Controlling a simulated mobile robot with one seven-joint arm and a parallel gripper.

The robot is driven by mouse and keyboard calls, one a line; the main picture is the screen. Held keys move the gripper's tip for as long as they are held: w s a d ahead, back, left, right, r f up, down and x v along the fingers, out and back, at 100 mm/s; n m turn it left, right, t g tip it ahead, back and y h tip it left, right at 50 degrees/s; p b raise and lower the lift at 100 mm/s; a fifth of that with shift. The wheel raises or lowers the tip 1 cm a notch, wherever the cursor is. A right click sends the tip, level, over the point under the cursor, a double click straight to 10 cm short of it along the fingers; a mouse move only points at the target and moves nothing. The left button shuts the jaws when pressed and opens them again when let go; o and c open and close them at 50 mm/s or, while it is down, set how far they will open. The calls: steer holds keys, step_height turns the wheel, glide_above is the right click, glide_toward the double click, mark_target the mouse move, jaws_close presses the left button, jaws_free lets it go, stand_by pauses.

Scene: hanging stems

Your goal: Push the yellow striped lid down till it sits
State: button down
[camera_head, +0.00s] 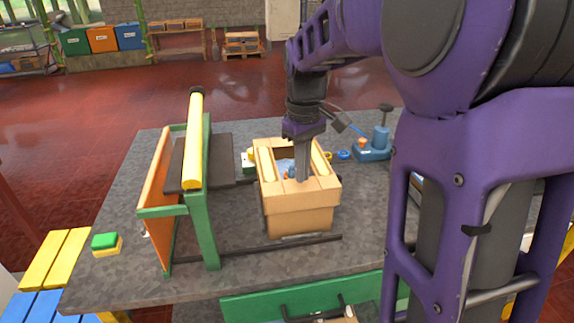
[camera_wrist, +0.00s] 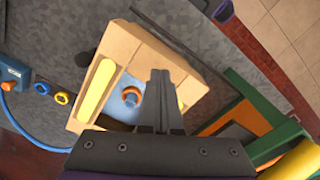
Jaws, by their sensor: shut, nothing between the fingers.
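The tan lid (camera_head: 320,188) with yellow stripes sits on top of a tan box (camera_head: 300,222) on the grey table. Its wide rim overhangs the box wall; I cannot tell whether it is fully down. Through the opening in its top a blue piece shows, and in the wrist view a blue and orange piece (camera_wrist: 131,97) shows there. One yellow stripe (camera_wrist: 95,88) is clear in the wrist view. My gripper (camera_head: 297,177) is shut and empty, pointing down over the lid's top. In the wrist view its fingertips (camera_wrist: 160,73) overlap the lid; contact is unclear.
A green and orange frame with a yellow roller (camera_head: 194,140) stands left of the box. A blue device (camera_head: 373,150) with a cable and small rings stands behind right. A green and yellow sponge (camera_head: 106,243) lies at the table's left. The table's front left is mostly clear.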

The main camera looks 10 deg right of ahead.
mark_target(302, 187)
steer(key=shift+f+b, duration=0.6)
steer(key=shift+f, duration=0.4)
stand_by(0.4)
steer(key=shift+f, duration=0.5)
stand_by(2.3)
steer(key=shift+r+p, duration=0.15)
steer(key=shift+p, duration=0.15)
step_height(302, 187, up, 7)
steer(key=p, duration=0.6)
steer(key=shift+r, duration=0.95)
